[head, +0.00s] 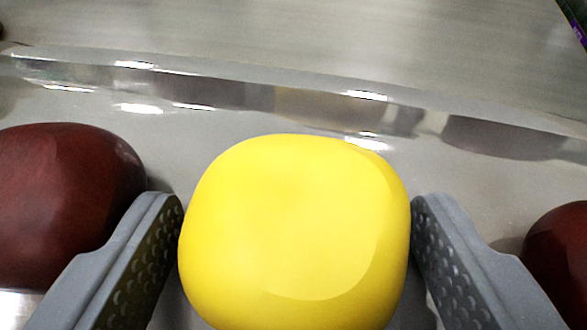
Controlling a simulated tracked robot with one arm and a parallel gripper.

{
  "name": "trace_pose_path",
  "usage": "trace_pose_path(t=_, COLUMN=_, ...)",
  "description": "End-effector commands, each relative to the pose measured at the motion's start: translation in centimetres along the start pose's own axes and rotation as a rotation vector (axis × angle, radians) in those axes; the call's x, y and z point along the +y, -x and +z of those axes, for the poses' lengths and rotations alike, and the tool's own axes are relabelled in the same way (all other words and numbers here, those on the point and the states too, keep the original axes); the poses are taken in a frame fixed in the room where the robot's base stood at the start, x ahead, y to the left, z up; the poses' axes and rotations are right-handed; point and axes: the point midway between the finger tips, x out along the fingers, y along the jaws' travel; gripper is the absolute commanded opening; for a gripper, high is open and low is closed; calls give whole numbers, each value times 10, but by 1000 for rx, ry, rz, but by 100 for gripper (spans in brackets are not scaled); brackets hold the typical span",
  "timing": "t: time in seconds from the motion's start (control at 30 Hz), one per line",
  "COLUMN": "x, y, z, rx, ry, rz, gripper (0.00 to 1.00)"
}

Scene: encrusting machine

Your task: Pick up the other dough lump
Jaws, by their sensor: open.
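A smooth yellow dough lump (297,232) fills the lower middle of the head view. My gripper (297,205) is open, with one grey finger on each side of the yellow lump. The left finger is very close to the lump's side, and the right finger is also close; I cannot tell whether either touches. The lump's bottom is cut off by the picture's lower edge. A dark red lump (65,195) sits to the left, just outside the left finger. Another dark red lump (562,250) shows partly at the right edge, beyond the right finger.
The lumps sit in a shiny metal tray (165,135) with a raised, reflective rim behind them. Beyond the rim is a bare grey metal surface (300,40). A dark green and purple object (576,20) shows at the top right corner.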

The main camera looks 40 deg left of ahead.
Motion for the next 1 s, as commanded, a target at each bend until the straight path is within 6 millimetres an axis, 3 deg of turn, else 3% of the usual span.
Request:
trace_pose_path(t=0.17, x=0, y=0, z=0, rx=0, ry=0, rz=0, gripper=67)
trace_pose_path(t=0.3, x=0, y=0, z=0, rx=-1, ry=0, rz=-1, gripper=31)
trace_pose_path(t=0.67, x=-1, y=1, z=-2, rx=-1, ry=0, rz=-1, gripper=31)
trace_pose_path(t=1.0, x=-1, y=15, z=-27, rx=-1, ry=1, rz=-1, gripper=31)
